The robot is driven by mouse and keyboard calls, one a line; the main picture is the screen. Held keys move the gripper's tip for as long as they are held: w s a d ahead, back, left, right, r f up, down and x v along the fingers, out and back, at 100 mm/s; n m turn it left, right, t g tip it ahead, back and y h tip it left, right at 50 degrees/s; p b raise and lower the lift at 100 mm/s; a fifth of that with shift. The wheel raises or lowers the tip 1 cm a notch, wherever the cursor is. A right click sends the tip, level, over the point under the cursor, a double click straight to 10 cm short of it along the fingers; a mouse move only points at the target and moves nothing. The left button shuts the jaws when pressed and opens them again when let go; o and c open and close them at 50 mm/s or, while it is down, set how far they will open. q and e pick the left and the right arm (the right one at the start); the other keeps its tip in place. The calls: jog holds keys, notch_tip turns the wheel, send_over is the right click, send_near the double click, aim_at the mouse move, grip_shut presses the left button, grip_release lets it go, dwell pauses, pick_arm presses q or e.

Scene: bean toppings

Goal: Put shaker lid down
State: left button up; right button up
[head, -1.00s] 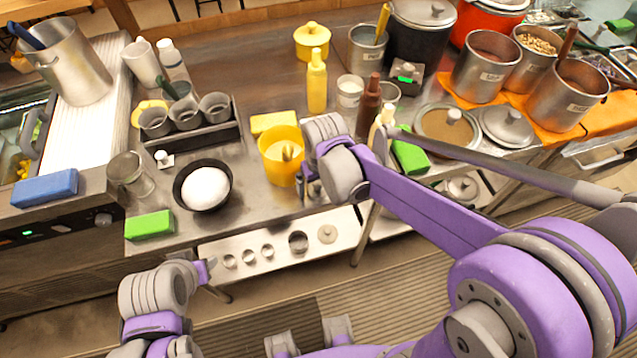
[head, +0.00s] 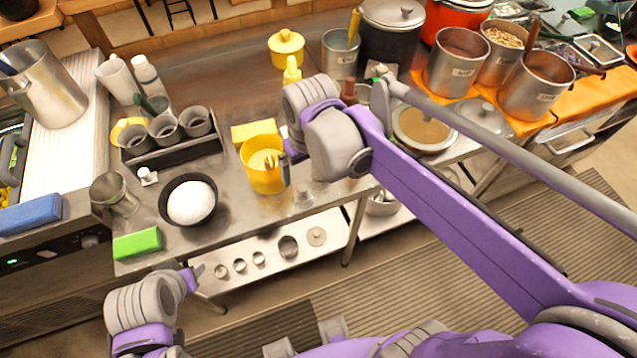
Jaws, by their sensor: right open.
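A small grey metal piece (head: 304,196), which looks like the shaker lid, stands on the steel counter near its front edge, right of the yellow tub (head: 263,178). My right gripper (head: 287,162) is open beside the tub's right side, up and left of the metal piece and apart from it. A metal shaker-like cup (head: 116,193) stands at the left of the counter. My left gripper (head: 194,277) is low in front of the counter, away from these things; its jaws are too small to judge.
A black bowl (head: 170,214) with white contents and a green sponge (head: 137,244) are left of the tub. A yellow sponge (head: 254,131) lies behind it. My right arm hides bottles behind it. Small round items lie on the lower shelf (head: 330,255).

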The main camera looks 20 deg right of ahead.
jog(key=s+d+f+m+t, duration=0.2)
jog(key=s+d+f+t, duration=0.2)
jog(key=s, duration=0.7)
notch_tip(320, 180, down, 2)
jog(key=shift+s+d+f, duration=0.15)
jog(key=shift+s+d, duration=0.2)
jog(key=shift+d, duration=0.7)
